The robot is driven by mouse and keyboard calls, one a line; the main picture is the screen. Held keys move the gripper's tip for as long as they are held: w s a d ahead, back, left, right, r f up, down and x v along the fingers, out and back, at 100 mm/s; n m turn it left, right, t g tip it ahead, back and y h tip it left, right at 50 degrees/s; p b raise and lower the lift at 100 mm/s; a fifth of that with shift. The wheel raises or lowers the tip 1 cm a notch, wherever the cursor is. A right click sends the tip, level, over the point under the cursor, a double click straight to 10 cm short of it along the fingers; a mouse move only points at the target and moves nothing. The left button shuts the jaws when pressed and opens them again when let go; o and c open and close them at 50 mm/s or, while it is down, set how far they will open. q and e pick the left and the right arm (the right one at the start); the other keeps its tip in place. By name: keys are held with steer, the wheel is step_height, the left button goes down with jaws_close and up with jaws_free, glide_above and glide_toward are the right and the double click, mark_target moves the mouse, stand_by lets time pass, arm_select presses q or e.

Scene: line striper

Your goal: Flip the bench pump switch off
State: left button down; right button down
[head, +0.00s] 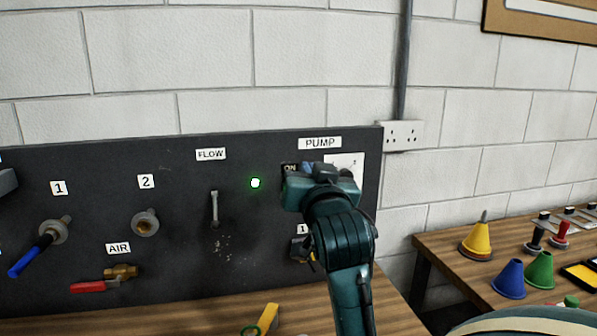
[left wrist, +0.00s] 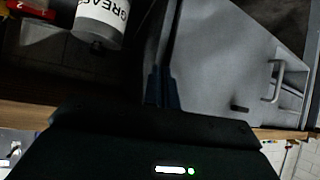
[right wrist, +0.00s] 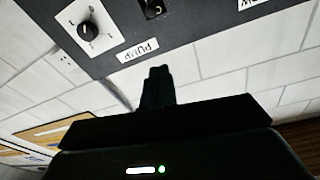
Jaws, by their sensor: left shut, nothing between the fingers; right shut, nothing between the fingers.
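The pump switch (right wrist: 153,8) is a small dark part at the top edge of the right wrist view, beside the upside-down PUMP label (right wrist: 138,50). In the head view the PUMP label (head: 320,143) shows on the dark panel, with a small ON plate (head: 290,168) below it; my right gripper hides the switch. My right gripper (right wrist: 158,70) is shut and empty, in front of the panel near the switch; contact cannot be told. A green light (head: 255,183) glows left of it. My left gripper (left wrist: 162,88) is shut and empty, away from the panel, near a grey cabinet.
A black knob on a white plate (right wrist: 88,31) is beside the switch. The FLOW lever (head: 214,208), a blue-handled valve (head: 35,255) and a red AIR valve (head: 95,286) are further left. Cones (head: 508,278) stand on the right table. A GREASE tub (left wrist: 101,20) is near my left gripper.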

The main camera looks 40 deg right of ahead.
steer(key=p+x, duration=0.2)
steer(key=x, duration=0.8)
steer(key=shift+w+d+r, duration=0.1)
steer(key=shift+d+r, duration=0.05)
steer(key=shift+d, duration=0.05)
steer(key=f, duration=0.1)
steer(key=a+f, duration=0.1)
steer(key=f, duration=0.1)
steer(key=shift+s+p, duration=0.25)
steer(key=shift+p, duration=0.05)
arm_select(q)
steer(key=shift+s+a+r+g, duration=0.1)
steer(key=shift+a+r+g, duration=0.2)
steer(key=shift+r, duration=0.1)
arm_select(e)
steer(key=shift+s+a+f, duration=0.1)
steer(key=shift+a+f, duration=0.1)
steer(key=shift+f, duration=0.4)
arm_select(q)
steer(key=shift+s+f, duration=0.1)
steer(key=shift+f, duration=0.05)
